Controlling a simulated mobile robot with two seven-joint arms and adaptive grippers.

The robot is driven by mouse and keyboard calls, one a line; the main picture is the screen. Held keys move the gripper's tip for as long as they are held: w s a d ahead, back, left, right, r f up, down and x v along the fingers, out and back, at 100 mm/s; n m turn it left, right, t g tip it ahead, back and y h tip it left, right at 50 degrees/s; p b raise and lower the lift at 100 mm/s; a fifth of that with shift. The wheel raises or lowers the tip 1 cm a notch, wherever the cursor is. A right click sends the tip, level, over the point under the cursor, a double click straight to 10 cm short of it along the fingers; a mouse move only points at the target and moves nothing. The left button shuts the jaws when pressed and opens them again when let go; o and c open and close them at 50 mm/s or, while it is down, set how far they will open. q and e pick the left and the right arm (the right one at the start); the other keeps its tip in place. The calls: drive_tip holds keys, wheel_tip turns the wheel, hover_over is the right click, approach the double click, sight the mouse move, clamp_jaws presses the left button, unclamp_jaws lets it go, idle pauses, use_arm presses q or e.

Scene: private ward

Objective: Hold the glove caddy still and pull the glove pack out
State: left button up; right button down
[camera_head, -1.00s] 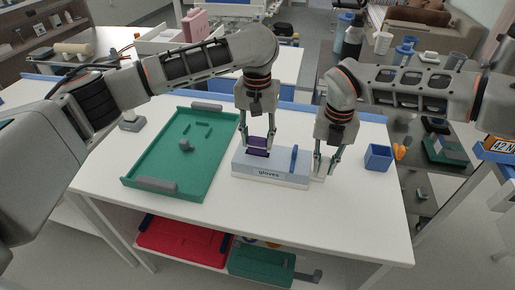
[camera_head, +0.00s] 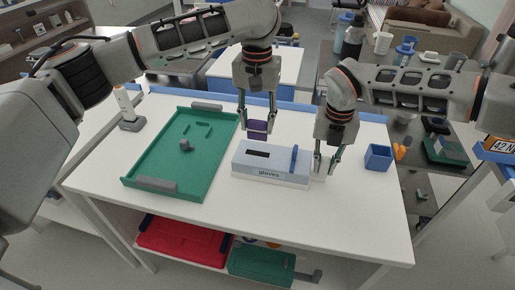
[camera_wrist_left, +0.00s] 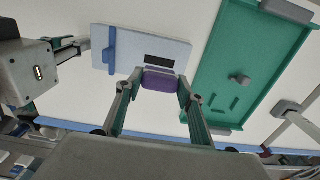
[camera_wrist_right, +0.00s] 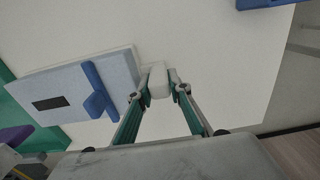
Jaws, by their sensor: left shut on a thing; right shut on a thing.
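The glove caddy (camera_head: 270,169) is a pale blue-grey box marked "gloves", with a dark slot and a blue upright piece on top. It sits on the white table and shows in the left wrist view (camera_wrist_left: 180,50) and right wrist view (camera_wrist_right: 68,85). My left gripper (camera_head: 257,130) is shut on the purple glove pack (camera_head: 258,126), held clear above the caddy; the pack fills the fingers in the left wrist view (camera_wrist_left: 160,81). My right gripper (camera_head: 325,172) is shut on a white tab (camera_wrist_right: 158,80) at the caddy's right end.
A green tray (camera_head: 165,178) with a few small green pieces lies left of the caddy. A blue open cup (camera_head: 378,157) stands to the right of my right gripper. The table front is clear. Red and green bins (camera_head: 262,265) sit on the shelf below.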

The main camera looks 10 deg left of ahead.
idle(0.5)
use_arm(q)
drive_tip(key=a, duration=1.2)
